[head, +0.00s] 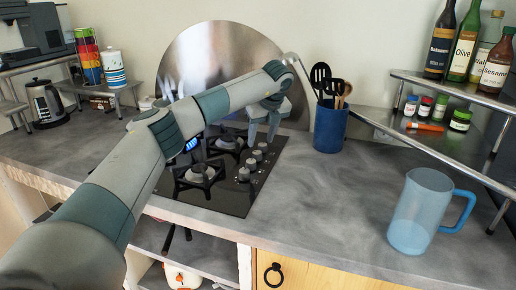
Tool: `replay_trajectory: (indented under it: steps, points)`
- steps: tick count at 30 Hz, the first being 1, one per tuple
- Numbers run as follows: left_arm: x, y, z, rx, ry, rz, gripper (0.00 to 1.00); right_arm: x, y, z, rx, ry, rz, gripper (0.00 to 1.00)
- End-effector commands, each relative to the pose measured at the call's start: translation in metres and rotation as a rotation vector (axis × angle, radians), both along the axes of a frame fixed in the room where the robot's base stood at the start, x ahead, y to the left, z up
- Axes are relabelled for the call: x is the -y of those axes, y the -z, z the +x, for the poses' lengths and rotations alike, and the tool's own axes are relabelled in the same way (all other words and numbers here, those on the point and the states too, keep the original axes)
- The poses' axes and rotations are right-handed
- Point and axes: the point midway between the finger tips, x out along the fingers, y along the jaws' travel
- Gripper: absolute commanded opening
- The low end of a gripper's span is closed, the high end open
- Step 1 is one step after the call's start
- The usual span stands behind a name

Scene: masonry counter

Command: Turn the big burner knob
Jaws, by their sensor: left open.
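The black gas hob (232,199) is set into the grey counter, and part of it is hidden behind my left arm. A row of several grey knobs runs along its right side; the nearest knob (244,174) is at the front. I cannot tell which knob belongs to the big burner. A front burner (199,172) and a rear burner (226,141) show left of the knobs. My left gripper (262,138) is open, fingers pointing down, at the far end of the knob row. I cannot tell whether it touches the farthest knob. My right gripper is not in view.
A blue utensil pot (330,128) stands right of the hob, near the gripper. A blue translucent pitcher (412,225) stands at the front right. A metal shelf (440,86) holds bottles and spice jars. The counter (325,195) between pot and pitcher is clear.

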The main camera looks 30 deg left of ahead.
Motion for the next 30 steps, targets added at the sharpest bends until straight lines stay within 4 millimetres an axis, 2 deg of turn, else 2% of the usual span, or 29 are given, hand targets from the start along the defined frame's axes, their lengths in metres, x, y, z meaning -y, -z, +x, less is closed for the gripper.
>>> replay_trajectory:
  steps: [6, 12, 25, 26, 30]
  points:
    - [-0.013, 0.034, 0.007, -0.002, -0.001, 0.001, 0.46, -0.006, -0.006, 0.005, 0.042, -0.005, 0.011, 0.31]
    - [-0.019, 0.054, 0.011, 0.000, -0.001, 0.000, 0.46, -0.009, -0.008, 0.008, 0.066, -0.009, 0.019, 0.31]
    - [-0.022, 0.061, 0.013, 0.001, 0.000, 0.001, 0.46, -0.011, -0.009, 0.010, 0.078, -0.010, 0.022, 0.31]
    - [-0.022, 0.061, 0.013, 0.001, 0.000, 0.001, 0.43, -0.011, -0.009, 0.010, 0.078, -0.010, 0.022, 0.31]
    - [-0.022, 0.061, 0.013, 0.001, 0.000, 0.001, 0.10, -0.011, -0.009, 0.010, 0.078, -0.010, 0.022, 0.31]
